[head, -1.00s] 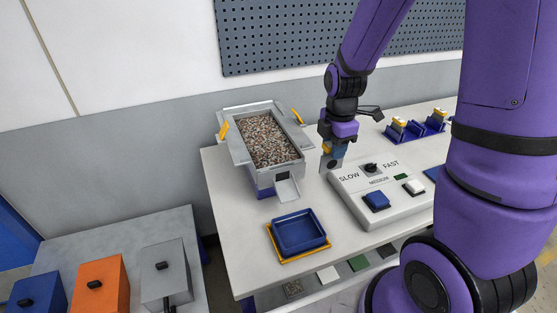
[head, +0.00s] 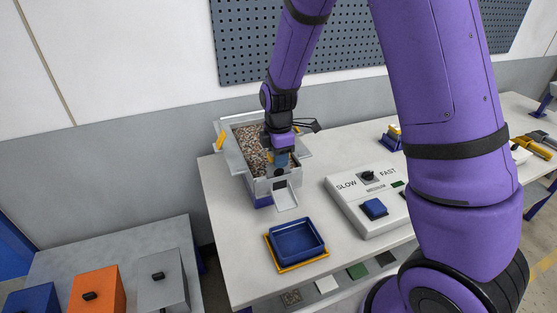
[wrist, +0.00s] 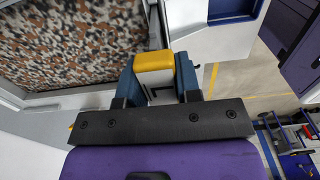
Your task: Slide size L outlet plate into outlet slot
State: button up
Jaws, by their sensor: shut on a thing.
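My gripper (head: 281,160) is shut on the yellow-topped handle (wrist: 155,62) of the outlet plate, between its blue fingers. In the head view the grey plate (head: 280,172) with a dark opening hangs below my gripper, at the front face of the hopper (head: 233,155). The outlet slot is hidden behind the plate and gripper, so I cannot tell whether the plate is inside it or just in front. The grey outlet chute (head: 286,199) shows just below the plate.
The hopper holds brown and white granules (head: 248,140). A blue tray (head: 297,239) on a yellow base lies in front of the chute. A control box (head: 365,205) with a speed dial stands to the right. Blue, orange (head: 97,291) and grey boxes stand on the left table.

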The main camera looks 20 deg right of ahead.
jog(key=shift+f, duration=0.7)
jog(key=shift+f, duration=0.6)
jog(key=o, duration=0.9)
notch_tip(320, 180, up, 13)
jog(key=shift+r, duration=0.2)
jog(key=s+d+r+m+t, duration=0.1)
jog(key=s+d+r+m, duration=0.1)
jog(key=s+r+m, duration=0.3)
jog(key=s+d+r+m+t, duration=0.2)
jog(key=s+r+m, duration=0.4)
jog(key=s, duration=0.7)
jog(key=s+d+r+m+t, duration=0.2)
jog(key=s+r+m, duration=0.4)
jog(key=s, duration=0.3)
jog(key=shift+d+m, duration=0.5)
jog(key=shift+d, duration=0.05)
